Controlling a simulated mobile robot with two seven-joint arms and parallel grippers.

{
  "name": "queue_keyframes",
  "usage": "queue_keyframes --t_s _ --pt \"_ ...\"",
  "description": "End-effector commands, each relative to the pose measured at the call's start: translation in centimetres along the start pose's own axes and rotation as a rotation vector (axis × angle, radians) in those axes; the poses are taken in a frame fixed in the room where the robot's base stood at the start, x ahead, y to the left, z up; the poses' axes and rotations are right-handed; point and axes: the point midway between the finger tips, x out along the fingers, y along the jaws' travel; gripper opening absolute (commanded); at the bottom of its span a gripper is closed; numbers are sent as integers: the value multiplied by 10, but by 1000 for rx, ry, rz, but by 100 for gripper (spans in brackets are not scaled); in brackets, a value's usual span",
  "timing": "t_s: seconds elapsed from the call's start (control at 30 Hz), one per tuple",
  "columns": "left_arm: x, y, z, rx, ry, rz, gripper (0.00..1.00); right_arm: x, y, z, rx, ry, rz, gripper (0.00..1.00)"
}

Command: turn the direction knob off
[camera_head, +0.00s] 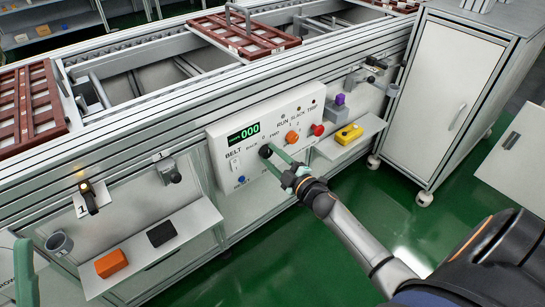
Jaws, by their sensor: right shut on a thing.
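The white control panel (225,150) is on the front of the conveyor. It has a green display (244,134) reading 000. The direction knob (265,151), small and dark, sits below the BACK, 0, FWD marks. My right gripper (271,155) reaches in from the lower right, its pale green fingers shut on the knob. The fingers partly cover the knob, so I cannot tell which mark it points to. A pale green piece at the left edge looks like part of my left gripper (23,272); its jaws cannot be made out.
An orange knob (292,137), a red button (318,130) and a blue button (241,180) are on the panel. A shelf (190,222) at lower left holds an orange block (111,263) and a black block (161,234). A yellow case (349,134) lies right of the panel.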

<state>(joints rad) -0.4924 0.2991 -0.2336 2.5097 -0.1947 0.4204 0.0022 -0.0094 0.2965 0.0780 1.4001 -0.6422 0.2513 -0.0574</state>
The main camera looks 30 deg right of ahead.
Motion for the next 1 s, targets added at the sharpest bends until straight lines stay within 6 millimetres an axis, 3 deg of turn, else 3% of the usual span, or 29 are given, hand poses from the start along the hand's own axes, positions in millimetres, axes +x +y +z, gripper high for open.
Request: queue_keyframes --t_s 0.03,0.07,0.3,0.67,0.77,1.0 --pt "0 0 0 -1 0 0 50 0 0 -1 1 3 -1 0" --pt "0 0 0 -1 0 0 50 0 -1 -1 1 3 -1 49" --pt "0 0 0 -2 -1 0 50 0 0 -1 1 2 -1 76" --pt "2 0 -2 -1 0 0 50 -6 0 0 2 0 -1 76" --pt "5 -2 -5 3 1 2 50 -18 0 -1 1 -1 -2 76" --pt "14 -7 -14 30 5 3 50 -68 0 -1 3 -2 -4 76"
